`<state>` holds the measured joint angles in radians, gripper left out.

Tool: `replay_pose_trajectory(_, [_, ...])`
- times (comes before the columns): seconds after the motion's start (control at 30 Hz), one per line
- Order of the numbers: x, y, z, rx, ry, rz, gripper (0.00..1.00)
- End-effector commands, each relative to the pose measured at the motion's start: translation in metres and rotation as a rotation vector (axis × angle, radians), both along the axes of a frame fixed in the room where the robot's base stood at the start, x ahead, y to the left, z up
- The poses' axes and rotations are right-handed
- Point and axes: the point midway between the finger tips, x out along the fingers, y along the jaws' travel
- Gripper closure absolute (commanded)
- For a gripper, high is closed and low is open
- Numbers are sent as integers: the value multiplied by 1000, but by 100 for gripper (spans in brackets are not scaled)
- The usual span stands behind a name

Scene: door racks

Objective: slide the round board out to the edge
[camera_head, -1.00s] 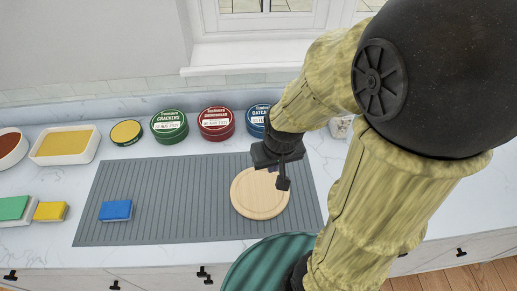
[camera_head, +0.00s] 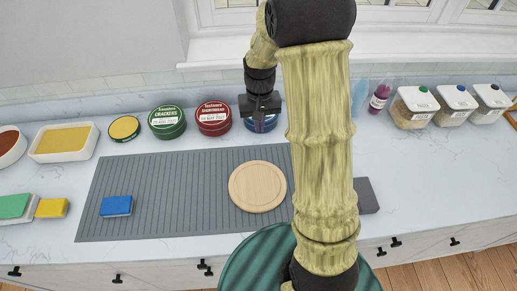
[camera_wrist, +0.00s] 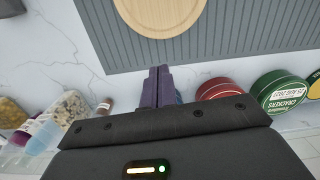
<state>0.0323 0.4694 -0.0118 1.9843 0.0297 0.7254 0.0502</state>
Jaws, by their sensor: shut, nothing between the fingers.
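The round board (camera_head: 257,186) is a pale wooden disc lying flat on the grey ribbed mat (camera_head: 170,205), toward the mat's right part and back from the counter's front edge. In the wrist view the board (camera_wrist: 160,15) shows at the top, cut off by the frame. My gripper (camera_head: 262,118) is raised at the back of the counter, over the blue tin, behind the board and apart from it. In the wrist view its purple fingers (camera_wrist: 158,88) are together with nothing between them.
A green tin (camera_head: 167,122), a red tin (camera_head: 213,118) and a blue tin (camera_head: 262,123) stand along the back. A blue sponge (camera_head: 116,206) lies on the mat's left part. Lidded jars (camera_head: 415,107) stand at the back right. The mat's middle is clear.

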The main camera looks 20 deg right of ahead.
Motion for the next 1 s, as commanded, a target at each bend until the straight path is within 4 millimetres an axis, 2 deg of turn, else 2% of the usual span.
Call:
replay_pose_trajectory(0.03, [15,-3,-7,3,32,-13,100])
replay_pose_trajectory(0.1, [32,-6,-17,7,73,-30,100])
replay_pose_trajectory(0.2, [53,-9,-32,13,129,-51,100])
replay_pose_trajectory(0.33, [71,-13,-48,18,182,-70,100])
replay_pose_trajectory(0.5, [78,-15,-56,21,208,-80,100])
replay_pose_trajectory(0.83, [78,-14,-57,21,207,-78,100])
replay_pose_trajectory(1.0, [74,-14,-68,21,211,-79,100])
